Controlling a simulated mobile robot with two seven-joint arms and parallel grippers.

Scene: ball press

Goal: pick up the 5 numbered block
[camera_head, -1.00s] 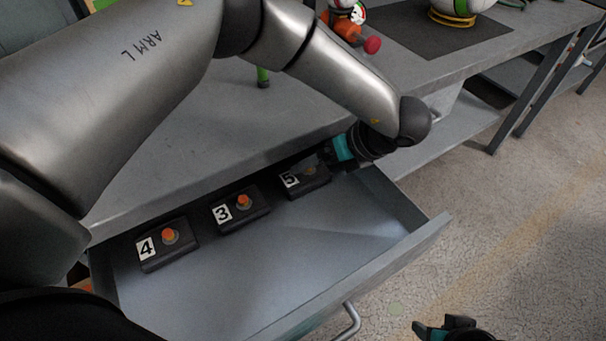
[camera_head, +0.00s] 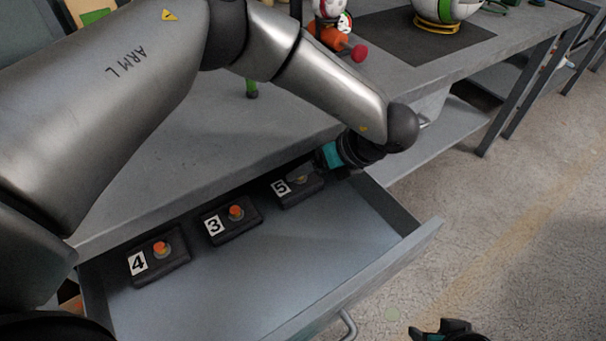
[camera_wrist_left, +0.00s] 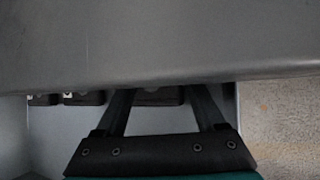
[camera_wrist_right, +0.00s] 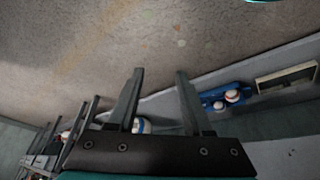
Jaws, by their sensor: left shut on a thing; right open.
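The block marked 5 (camera_head: 298,187) lies at the right end of a row in the open drawer (camera_head: 270,270), near the table edge. My left gripper (camera_head: 318,172) reaches down to the right end of this block and is shut on it. In the left wrist view the dark block (camera_wrist_left: 158,96) sits between my left fingers (camera_wrist_left: 160,100), partly hidden under the table edge. The blocks marked 3 (camera_head: 233,220) and 4 (camera_head: 160,262) lie to its left, each with an orange button. My right gripper (camera_wrist_right: 155,85) is open and empty, away from the drawer.
The grey tabletop (camera_head: 200,150) overhangs the back of the drawer. The drawer's front wall and handle (camera_head: 348,325) face the floor. A dark mat (camera_head: 400,40) with a white and green ball (camera_head: 440,10) lies on the table. The drawer's front half is clear.

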